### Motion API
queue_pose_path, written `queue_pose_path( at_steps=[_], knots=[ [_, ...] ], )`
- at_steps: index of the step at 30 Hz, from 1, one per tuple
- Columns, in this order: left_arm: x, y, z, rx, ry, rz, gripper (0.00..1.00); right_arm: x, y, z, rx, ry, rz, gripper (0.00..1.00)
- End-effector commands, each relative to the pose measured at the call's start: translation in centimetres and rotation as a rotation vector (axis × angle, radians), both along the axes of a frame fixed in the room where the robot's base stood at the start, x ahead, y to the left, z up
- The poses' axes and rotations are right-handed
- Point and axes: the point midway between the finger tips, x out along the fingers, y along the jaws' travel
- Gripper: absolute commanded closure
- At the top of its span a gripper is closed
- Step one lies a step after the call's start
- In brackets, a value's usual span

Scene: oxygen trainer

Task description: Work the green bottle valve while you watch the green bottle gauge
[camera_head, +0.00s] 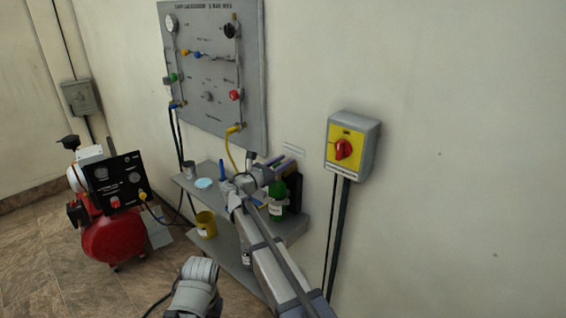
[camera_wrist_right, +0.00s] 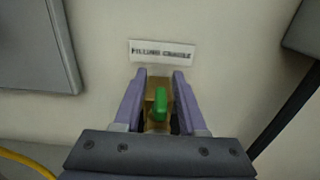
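The green bottle (camera_head: 278,208) stands upright on the upper grey shelf, partly hidden behind my right gripper (camera_head: 279,168). In the wrist view a brass valve body (camera_wrist_right: 151,93) with a green handle (camera_wrist_right: 160,104) sits between the two purple fingers of my right gripper (camera_wrist_right: 159,92). The fingers are apart, one on each side of the valve, with narrow gaps; I cannot tell any contact. I cannot make out the bottle's gauge in either view. A piece of my left arm shows at the bottom of the head view, but I see no left fingers.
A grey gauge panel (camera_head: 212,120) hangs on the wall above the shelf (camera_head: 210,207). A yellow isolator box with a red knob (camera_head: 343,149) is to the right. A yellow cup (camera_head: 206,225) stands below. A red compressor (camera_head: 113,237) is at left. A yellow hose (camera_head: 232,155) hangs nearby.

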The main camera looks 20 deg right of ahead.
Motion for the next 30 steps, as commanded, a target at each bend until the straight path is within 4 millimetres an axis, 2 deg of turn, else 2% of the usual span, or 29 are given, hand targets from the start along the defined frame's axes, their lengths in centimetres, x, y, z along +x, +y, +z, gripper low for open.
queue_pose_path(
  at_steps=[9,21,30],
  knots=[
    [0.0,0.0,0.0,0.0,0.0,0.0,0.5,-0.2,0.3,0.0,0.0,0.0,0.001,0.56],
    [0.0,0.0,0.0,0.0,0.0,0.0,0.5,-3.4,5.2,0.0,0.0,0.0,0.002,0.56],
    [0.0,0.0,0.0,0.0,0.0,0.0,0.5,-4.3,6.5,0.0,0.0,0.0,0.0,0.56]
  ],
)
